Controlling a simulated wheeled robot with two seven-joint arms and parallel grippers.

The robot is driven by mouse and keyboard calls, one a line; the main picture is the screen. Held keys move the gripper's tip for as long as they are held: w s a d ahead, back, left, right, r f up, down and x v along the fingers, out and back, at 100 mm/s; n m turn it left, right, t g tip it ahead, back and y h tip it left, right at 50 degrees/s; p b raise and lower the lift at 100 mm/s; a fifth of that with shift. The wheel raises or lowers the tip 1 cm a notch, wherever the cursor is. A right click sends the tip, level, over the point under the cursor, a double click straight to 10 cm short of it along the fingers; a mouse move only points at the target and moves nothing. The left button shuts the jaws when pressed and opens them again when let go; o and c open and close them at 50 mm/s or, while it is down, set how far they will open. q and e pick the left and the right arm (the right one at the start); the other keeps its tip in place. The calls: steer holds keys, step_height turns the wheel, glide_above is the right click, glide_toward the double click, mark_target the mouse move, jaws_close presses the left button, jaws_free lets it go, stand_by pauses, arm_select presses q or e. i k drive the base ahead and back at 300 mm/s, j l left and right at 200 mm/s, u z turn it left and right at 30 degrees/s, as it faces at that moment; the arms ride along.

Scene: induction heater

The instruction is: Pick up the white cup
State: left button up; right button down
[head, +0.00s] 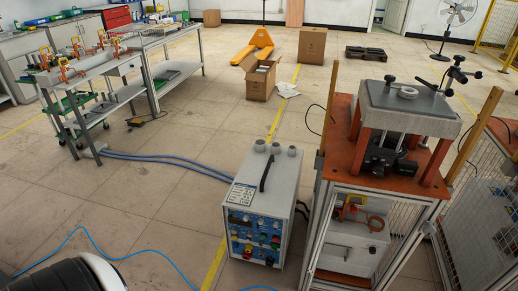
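A small white round piece (407,92) sits on the grey plate (382,97) on top of the orange-framed stand at the right. It looks ring-like or like a low cup, and is too small to tell for sure. Several short grey cylinders (275,148) stand on top of the white and blue induction heater box (262,205); I cannot tell whether any is a cup. No other white cup is clear. Neither of my grippers is in view.
Blue hoses run along the floor (170,158) left of the heater. Metal workbenches (105,66) with orange clamps stand at the left. An open cardboard box (261,82) and an orange pallet jack (255,45) stand behind. Wire fencing (482,210) borders the stand's right side.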

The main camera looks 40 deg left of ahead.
mark_target(292, 151)
steer(key=j+z, duration=0.15)
steer(key=j, duration=0.35)
steer(key=j+z, duration=0.1)
steer(key=j, duration=0.35)
steer(key=j+z, duration=0.15)
steer(key=j, duration=0.35)
steer(key=k+j+z, duration=0.1)
steer(key=j, duration=0.35)
steer(key=k+j+z, duration=0.15)
steer(key=j, duration=0.35)
steer(key=k+j+z, duration=0.15)
steer(key=j, duration=0.3)
steer(key=j+z, duration=0.1)
steer(key=j, duration=0.35)
steer(key=k, duration=0.05)
